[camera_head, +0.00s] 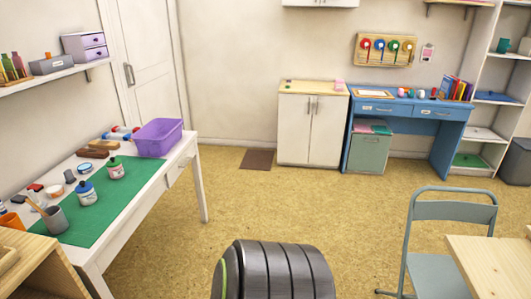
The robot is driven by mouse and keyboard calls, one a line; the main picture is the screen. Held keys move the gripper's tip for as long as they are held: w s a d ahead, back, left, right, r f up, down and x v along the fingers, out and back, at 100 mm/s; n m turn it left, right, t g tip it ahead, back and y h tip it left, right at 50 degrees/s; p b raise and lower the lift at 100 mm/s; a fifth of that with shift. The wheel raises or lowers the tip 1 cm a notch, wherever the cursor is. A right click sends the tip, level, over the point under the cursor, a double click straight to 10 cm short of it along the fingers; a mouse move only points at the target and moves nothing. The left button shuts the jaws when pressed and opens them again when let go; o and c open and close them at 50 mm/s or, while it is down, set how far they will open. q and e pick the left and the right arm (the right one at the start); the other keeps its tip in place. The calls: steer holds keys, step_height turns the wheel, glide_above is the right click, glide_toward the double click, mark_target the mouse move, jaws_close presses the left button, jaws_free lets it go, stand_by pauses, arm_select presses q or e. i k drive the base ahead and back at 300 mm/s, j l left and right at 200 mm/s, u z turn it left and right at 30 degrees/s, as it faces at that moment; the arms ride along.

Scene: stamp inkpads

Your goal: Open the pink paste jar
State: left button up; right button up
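I cannot pick out a pink paste jar with certainty. Small round red, pink and teal items (421,94) stand on the blue desk (372,106) at the back right, too small to tell apart. A pink item (339,85) lies on the white cabinet (308,135), its kind unclear. On the green mat (97,222) at the left stand a white bottle with a blue cap (87,195) and a bottle with a green cap and reddish label (115,169). Neither of my grippers is in view.
The white table (188,148) at the left also holds a purple bin (158,138) and a grey cup (55,220). A folding chair (440,270) and a wooden table (495,263) stand at the right.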

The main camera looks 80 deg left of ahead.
mark_target(117, 171)
steer(key=u, duration=3.95)
steer(key=i+l+z, duration=0.1)
steer(key=z, duration=0.3)
steer(key=i+l+z, duration=0.1)
steer(key=z, duration=0.25)
steer(key=i+z, duration=0.2)
steer(key=z, duration=0.2)
steer(key=i, duration=3.4)
